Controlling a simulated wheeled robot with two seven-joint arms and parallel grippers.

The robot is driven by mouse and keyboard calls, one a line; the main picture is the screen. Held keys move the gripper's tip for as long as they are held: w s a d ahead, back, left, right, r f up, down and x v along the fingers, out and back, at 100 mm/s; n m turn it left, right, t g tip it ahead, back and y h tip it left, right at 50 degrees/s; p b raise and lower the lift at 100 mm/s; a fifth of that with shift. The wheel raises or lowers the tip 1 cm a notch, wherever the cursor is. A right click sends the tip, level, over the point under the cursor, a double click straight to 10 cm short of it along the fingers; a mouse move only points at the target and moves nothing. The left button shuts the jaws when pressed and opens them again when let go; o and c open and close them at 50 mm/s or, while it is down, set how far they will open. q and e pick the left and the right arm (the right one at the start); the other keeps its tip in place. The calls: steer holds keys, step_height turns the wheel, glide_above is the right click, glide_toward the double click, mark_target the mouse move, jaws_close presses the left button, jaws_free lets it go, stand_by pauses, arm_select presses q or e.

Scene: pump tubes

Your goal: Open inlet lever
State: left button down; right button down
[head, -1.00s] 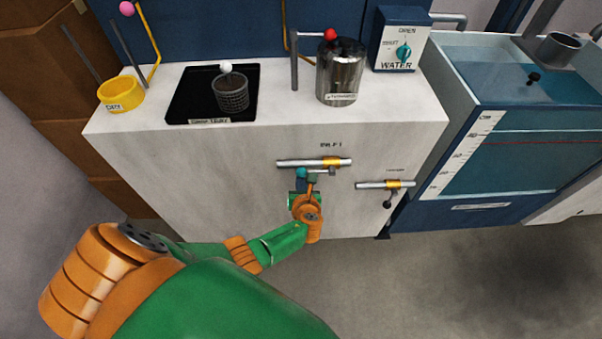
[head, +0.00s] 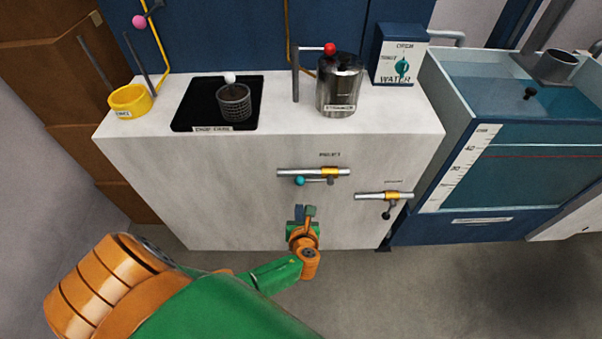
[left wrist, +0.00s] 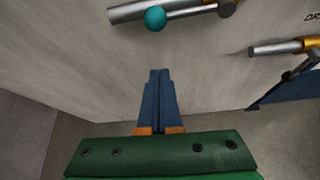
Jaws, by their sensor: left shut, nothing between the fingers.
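The inlet lever is a short bar with a teal ball (head: 300,181) at its left end, just below the upper pipe (head: 290,172) on the front of the white cabinet. The bar lies about level, along the pipe, in the head view. The ball also shows at the top of the left wrist view (left wrist: 155,18). My left gripper (head: 305,211) is below the lever and apart from it. Its blue fingers are shut together and empty, as the left wrist view shows (left wrist: 160,73). My right gripper is in neither view.
A second pipe with a black-knobbed lever (head: 386,215) is to the right. A steel pot (head: 339,92), a mesh basket (head: 234,103) and a yellow ring (head: 130,100) are on the cabinet top. A blue water tank (head: 535,180) stands at right. The floor in front is clear.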

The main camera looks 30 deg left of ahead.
arm_select(q)
steer(key=v, duration=0.3)
steer(key=shift+s+d+r+p, duration=0.15)
steer(key=shift+s+p, duration=0.1)
steer(key=shift+p, duration=0.15)
steer(key=s+d+f+n+g+h, duration=0.1)
steer(key=s+f+n+g+h, duration=0.1)
steer(key=s+f+n, duration=0.4)
steer(key=s+d+f+n+g+h, duration=0.1)
steer(key=s+f+n+g+h, duration=0.2)
steer(key=s+f+n, duration=0.4)
steer(key=s+d+f+n+g+h, duration=0.1)
steer(key=s+f+n, duration=0.5)
steer(key=s+n, duration=0.8)
steer(key=s+g+h, duration=0.1)
steer(key=s+g, duration=0.1)
steer(key=s, duration=0.1)
steer(key=shift+f, duration=0.15)
